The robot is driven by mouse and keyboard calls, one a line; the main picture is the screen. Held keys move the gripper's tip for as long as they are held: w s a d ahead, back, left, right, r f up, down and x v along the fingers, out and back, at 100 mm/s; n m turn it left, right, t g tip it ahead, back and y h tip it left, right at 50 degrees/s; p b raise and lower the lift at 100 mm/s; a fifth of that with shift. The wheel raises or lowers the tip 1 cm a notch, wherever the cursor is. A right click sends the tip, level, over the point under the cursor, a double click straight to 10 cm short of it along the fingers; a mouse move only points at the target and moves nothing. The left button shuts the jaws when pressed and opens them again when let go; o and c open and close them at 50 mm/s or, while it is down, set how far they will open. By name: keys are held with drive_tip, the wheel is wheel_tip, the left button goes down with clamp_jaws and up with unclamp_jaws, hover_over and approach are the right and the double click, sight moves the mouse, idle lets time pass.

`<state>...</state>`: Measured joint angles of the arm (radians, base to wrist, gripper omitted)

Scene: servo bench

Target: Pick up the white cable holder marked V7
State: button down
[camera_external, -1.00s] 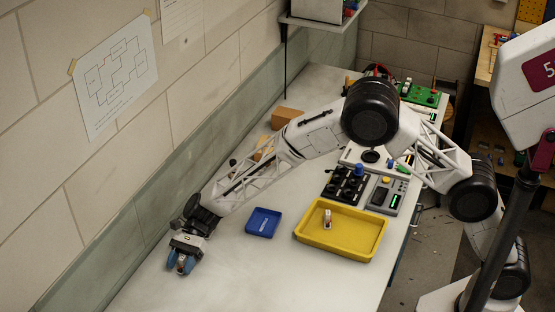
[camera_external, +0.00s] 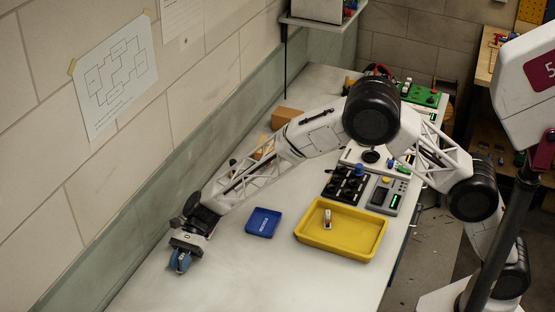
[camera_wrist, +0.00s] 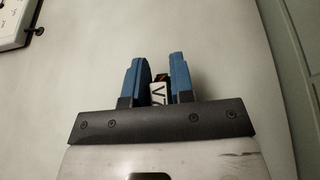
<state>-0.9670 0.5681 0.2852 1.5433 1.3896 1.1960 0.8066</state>
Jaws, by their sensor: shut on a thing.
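My gripper (camera_external: 180,262) is low over the left front part of the white bench. In the wrist view its two blue fingers (camera_wrist: 158,82) are shut on the white cable holder marked V7 (camera_wrist: 158,94). The holder's white face with black lettering shows between the fingers, with a dark part at its top. In the external view the holder is mostly hidden by the fingers. I cannot tell whether it touches the bench. Another small white piece with red and dark parts (camera_external: 327,216) stands in the yellow tray (camera_external: 330,249).
A small blue tray (camera_external: 262,236) lies right of my gripper, left of the yellow tray. A black block with knobs (camera_external: 345,185) and a grey meter (camera_external: 384,196) stand behind the yellow tray. The wall (camera_external: 100,200) runs close on the left. The bench front is clear.

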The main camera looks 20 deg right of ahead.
drive_tip(key=shift+r, duration=0.45)
wheel_tip(320, 180, up, 2)
drive_tip(key=shift+r, duration=0.1)
drive_tip(key=s+d, duration=0.2)
drive_tip(key=d, duration=0.2)
drive_tip(key=s+d+r, duration=0.1)
drive_tip(key=s+d, duration=0.1)
drive_tip(key=d, duration=0.3)
drive_tip(key=s+d, duration=0.3)
drive_tip(key=d, duration=0.2)
drive_tip(key=shift+d+r, duration=0.2)
